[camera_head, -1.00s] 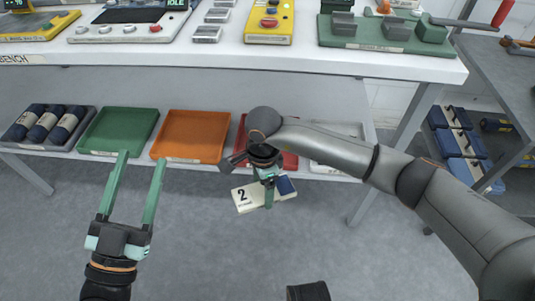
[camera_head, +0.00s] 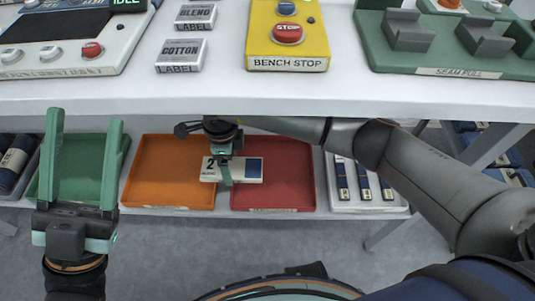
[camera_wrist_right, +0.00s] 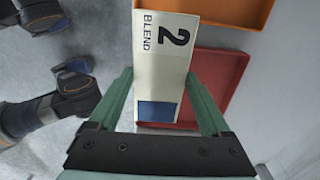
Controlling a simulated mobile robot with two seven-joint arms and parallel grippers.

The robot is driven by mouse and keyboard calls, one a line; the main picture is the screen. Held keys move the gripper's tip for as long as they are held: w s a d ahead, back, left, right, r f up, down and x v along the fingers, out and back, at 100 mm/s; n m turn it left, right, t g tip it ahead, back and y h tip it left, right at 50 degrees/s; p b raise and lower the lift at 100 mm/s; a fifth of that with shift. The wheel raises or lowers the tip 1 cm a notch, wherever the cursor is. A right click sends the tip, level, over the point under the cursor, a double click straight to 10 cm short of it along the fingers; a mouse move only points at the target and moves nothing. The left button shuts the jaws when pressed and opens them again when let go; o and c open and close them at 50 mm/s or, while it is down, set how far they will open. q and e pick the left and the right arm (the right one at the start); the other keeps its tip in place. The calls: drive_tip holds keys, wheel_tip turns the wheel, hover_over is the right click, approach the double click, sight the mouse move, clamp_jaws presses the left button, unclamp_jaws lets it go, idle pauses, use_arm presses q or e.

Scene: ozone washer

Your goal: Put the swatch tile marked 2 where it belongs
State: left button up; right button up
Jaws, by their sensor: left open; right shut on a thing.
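The swatch tile marked 2 (camera_head: 245,172) is a cream block with a dark blue patch at one end. In the right wrist view the tile (camera_wrist_right: 165,60) reads "2" and "BLEND". My right gripper (camera_head: 226,176) is shut on it, with a finger on either side in the wrist view (camera_wrist_right: 165,105). In the head view the tile overlaps the border between the orange tray (camera_head: 160,175) and the red tray (camera_head: 285,185); its height over them is hard to tell. My left gripper (camera_head: 82,165) is open and empty, in front of the green tray (camera_head: 120,150).
The trays stand on a shelf under the white bench (camera_head: 300,95). A white tray (camera_head: 370,207) at right holds several dark blue strips. Labels reading BLEND (camera_head: 195,17) and COTTON (camera_head: 182,55) lie on the bench, beside the yellow bench stop box (camera_head: 286,40). The bench edge overhangs the shelf.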

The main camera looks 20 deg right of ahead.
drive_tip(key=shift+w, duration=0.3)
drive_tip(key=b, duration=0.2)
approach(282, 182)
drive_tip(key=a+r, duration=0.2)
drive_tip(key=a, duration=0.3)
drive_tip(key=d+f+b, duration=0.1)
drive_tip(key=d+f, duration=0.2)
drive_tip(key=shift+d+f, duration=0.3)
drive_tip(key=shift+f, duration=0.05)
drive_tip(key=f+b, duration=0.1)
drive_tip(key=f, duration=0.1)
drive_tip(key=d+f+b, duration=0.1)
drive_tip(key=f, duration=0.1)
drive_tip(key=shift+d+f, duration=0.2)
drive_tip(key=shift+f, duration=0.2)
use_arm(q)
drive_tip(key=shift+n, duration=0.4)
drive_tip(key=f, duration=0.3)
drive_tip(key=w+f, duration=0.1)
drive_tip(key=f, duration=0.1)
drive_tip(key=shift+d+f, duration=0.25)
drive_tip(key=shift+f, duration=0.05)
